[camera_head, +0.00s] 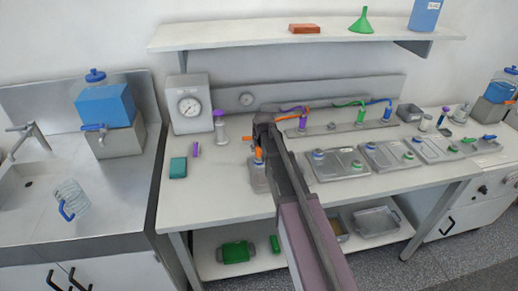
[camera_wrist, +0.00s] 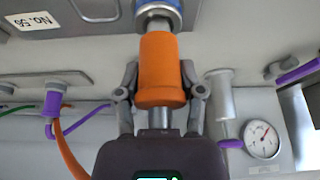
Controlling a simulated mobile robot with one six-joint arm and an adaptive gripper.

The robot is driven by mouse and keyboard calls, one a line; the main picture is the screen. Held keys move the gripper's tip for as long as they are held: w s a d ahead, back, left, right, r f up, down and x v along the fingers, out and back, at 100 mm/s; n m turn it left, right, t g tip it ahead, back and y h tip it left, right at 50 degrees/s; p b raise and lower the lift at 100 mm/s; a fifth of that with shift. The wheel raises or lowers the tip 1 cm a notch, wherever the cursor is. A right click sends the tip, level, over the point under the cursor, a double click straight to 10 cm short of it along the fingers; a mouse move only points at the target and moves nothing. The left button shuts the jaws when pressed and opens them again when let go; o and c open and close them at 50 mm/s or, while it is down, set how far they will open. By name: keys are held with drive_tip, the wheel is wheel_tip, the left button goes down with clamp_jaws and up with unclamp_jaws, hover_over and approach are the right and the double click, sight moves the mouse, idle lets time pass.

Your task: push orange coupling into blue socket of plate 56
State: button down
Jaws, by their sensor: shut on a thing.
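My gripper (camera_wrist: 160,78) is shut on the orange coupling (camera_wrist: 165,62), with a finger on each side of it. The coupling's end meets the blue socket (camera_wrist: 158,12) in the wrist view, lined up with it; how deep it sits I cannot tell. The socket is on a grey plate (camera_wrist: 75,38) with an upside-down label "No. 56" (camera_wrist: 35,22). In the head view the orange coupling (camera_head: 258,154) shows small above plate 56 (camera_head: 257,180). My arm hides the plate's right part.
Several other plates with blue and green sockets (camera_head: 345,170) stand to the right. A gauge box (camera_head: 190,105) and a purple-topped post (camera_head: 219,125) stand at the back left. A rail with coloured hoses (camera_head: 345,128) runs behind. A teal box (camera_head: 178,167) lies at the left; the front left bench is clear.

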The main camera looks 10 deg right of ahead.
drive_tip(key=shift+f+b, duration=0.95)
drive_tip(key=shift+b, duration=0.05)
idle(0.7)
drive_tip(key=shift+c, duration=0.7)
unclamp_jaws()
drive_tip(key=shift+o, duration=0.7)
drive_tip(key=shift+r, duration=0.15)
